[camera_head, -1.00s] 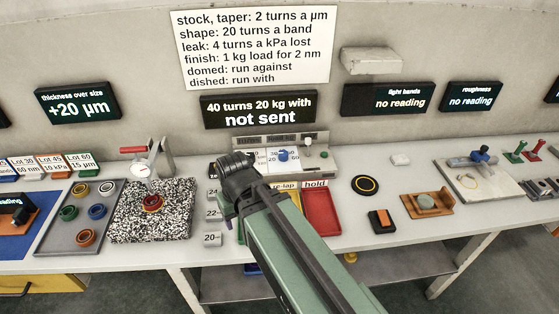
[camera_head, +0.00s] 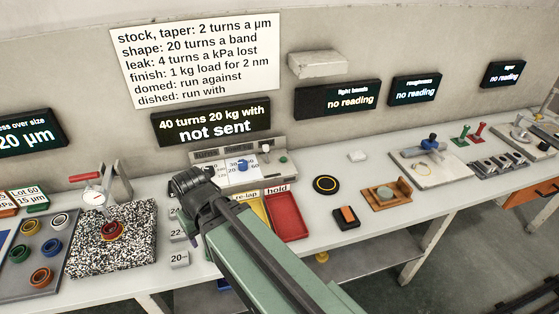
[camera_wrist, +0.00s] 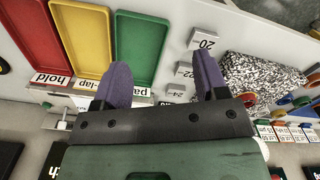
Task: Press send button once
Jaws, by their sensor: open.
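The display above (camera_head: 212,122) reads "40 turns 20 kg with not sent". My gripper (camera_wrist: 161,64) is open and empty, its two purple fingers apart in the wrist view.
The red hold tray (camera_head: 287,218) lies in front of the panel, beside a yellow re-lap tray; a green tray (camera_wrist: 141,50) shows in the wrist view. Grey weights (camera_head: 179,260) and a speckled plate (camera_head: 85,262) lie left. A black disc (camera_head: 326,185) lies right.

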